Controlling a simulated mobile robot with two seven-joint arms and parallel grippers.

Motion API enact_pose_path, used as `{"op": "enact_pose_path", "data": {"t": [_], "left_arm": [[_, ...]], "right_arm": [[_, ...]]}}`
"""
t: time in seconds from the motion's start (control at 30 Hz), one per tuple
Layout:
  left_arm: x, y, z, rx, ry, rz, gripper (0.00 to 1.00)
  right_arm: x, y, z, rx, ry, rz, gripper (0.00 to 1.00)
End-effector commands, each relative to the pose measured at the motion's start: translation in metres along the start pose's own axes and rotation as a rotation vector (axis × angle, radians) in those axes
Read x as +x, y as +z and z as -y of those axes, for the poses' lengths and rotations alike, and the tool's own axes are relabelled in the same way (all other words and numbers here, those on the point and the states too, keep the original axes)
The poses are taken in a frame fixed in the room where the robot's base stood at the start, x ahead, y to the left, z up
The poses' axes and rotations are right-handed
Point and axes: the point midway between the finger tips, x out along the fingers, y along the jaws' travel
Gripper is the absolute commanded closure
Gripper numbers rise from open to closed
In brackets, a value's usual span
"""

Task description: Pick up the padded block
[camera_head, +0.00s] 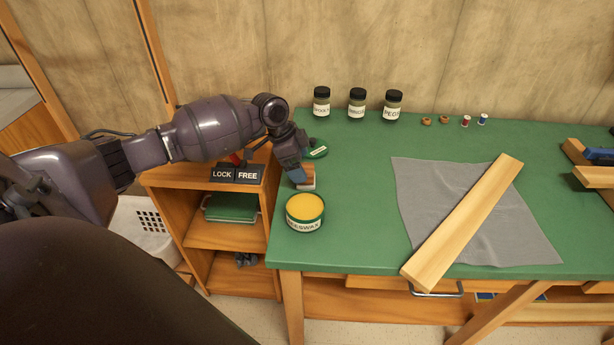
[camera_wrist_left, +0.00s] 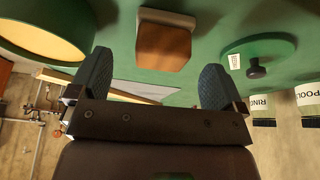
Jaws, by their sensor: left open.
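The padded block (camera_head: 309,180), wooden brown with a pale layer, is on the green bench top near its left end, partly hidden by my left gripper (camera_head: 297,181) in the head view. In the left wrist view the block (camera_wrist_left: 163,46) lies ahead of the gap between the two blue fingers of the left gripper (camera_wrist_left: 155,78). The fingers are spread apart with nothing between them. I cannot tell how far above the bench they are. My right gripper is not in view.
The beeswax tin (camera_head: 305,213) stands just in front of the block, and a green lid (camera_head: 316,152) lies behind it. Three jars (camera_head: 357,103) stand at the back. A wooden plank (camera_head: 463,222) lies on a grey cloth (camera_head: 415,190) to the right. Bench between block and cloth is clear.

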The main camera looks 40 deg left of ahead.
Motion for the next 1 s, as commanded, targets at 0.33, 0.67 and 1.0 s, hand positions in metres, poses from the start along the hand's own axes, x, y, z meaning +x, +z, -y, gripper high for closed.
{"op": "enact_pose_path", "data": {"t": [0.33,0.67,1.0], "left_arm": [[0.038,-0.006,0.002,0.0,0.003,0.0,0.04],[0.051,-0.006,0.003,0.001,-0.002,-0.001,0.04],[0.051,-0.006,0.002,0.001,-0.002,-0.001,0.5]], "right_arm": [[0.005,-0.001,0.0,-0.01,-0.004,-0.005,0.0],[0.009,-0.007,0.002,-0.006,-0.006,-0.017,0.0],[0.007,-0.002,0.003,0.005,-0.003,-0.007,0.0]]}}
